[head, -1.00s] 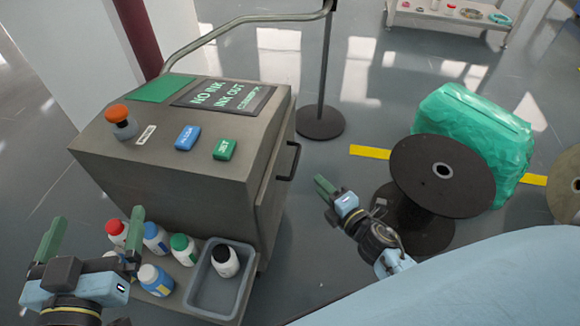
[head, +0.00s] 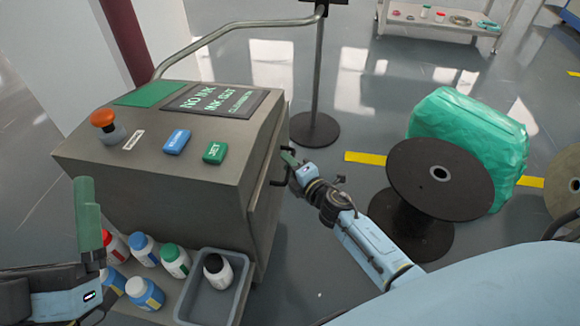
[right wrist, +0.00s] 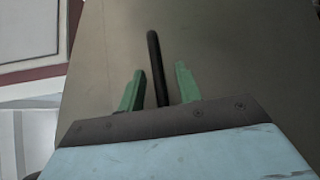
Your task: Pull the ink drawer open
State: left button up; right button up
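The grey printer cabinet (head: 150,190) stands at the left in the head view. A black bar handle (head: 284,165) sits on its right side face, and it also shows in the right wrist view (right wrist: 156,70). My right gripper (head: 288,158) is at this handle. In the right wrist view its two green fingers (right wrist: 160,88) are apart, with the handle between them and a gap on either side. The drawer's outline is hard to make out. My left gripper (head: 90,225) is at the lower left, near the bottles; its finger gap is not clear.
Several ink bottles (head: 146,292) and a grey bin (head: 236,304) holding a black-capped bottle (head: 217,270) sit on a low shelf at the cabinet's front. A dark cable spool (head: 405,180) and a green wrapped bundle (head: 478,135) stand to the right. A post (head: 317,70) stands behind.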

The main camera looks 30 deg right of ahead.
jog(key=shift+c, duration=0.4)
grip_shut()
